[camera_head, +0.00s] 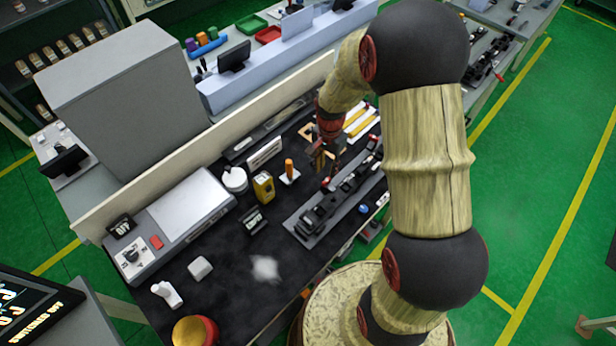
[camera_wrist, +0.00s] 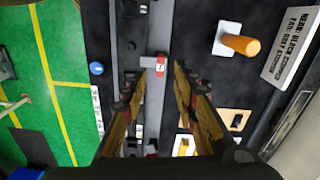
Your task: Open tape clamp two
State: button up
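A grey rail (camera_head: 310,236) with several black clamps (camera_head: 322,212) lies along the front of the dark bench. In the wrist view, a grey clamp lever with a red, marked end (camera_wrist: 161,66) crosses the rail between my fingertips. The mark is too small to read surely, so I cannot tell if this is clamp two. My gripper (camera_wrist: 159,82) is open, its two fingers on either side of the rail, and nothing is held between them. In the head view, my gripper (camera_head: 325,158) is over the rail's far part, partly hidden by my arm. Contact with the lever is unclear.
An orange-handled tool (camera_wrist: 240,44) stands on a white base beside the rail. A lettered sign (camera_wrist: 289,45) is behind it. A blue button (camera_wrist: 96,68) is on the other side. A yellow device (camera_head: 263,187) and white pot (camera_head: 235,180) stand left of the rail.

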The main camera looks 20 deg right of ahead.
aim_at(327, 180)
jog(key=shift+d+r+m, duration=0.1)
jog(key=shift+d+m, duration=0.3)
jog(key=shift+m, duration=0.2)
jog(key=shift+w, duration=0.1)
jog(key=shift+a+f, duration=0.15)
jog(key=shift+f, duration=0.35)
notch_tip(327, 180, down, 7)
jog(key=shift+r, duration=0.1)
jog(key=c, duration=0.3)
jog(key=c, duration=0.4)
grip_shut()
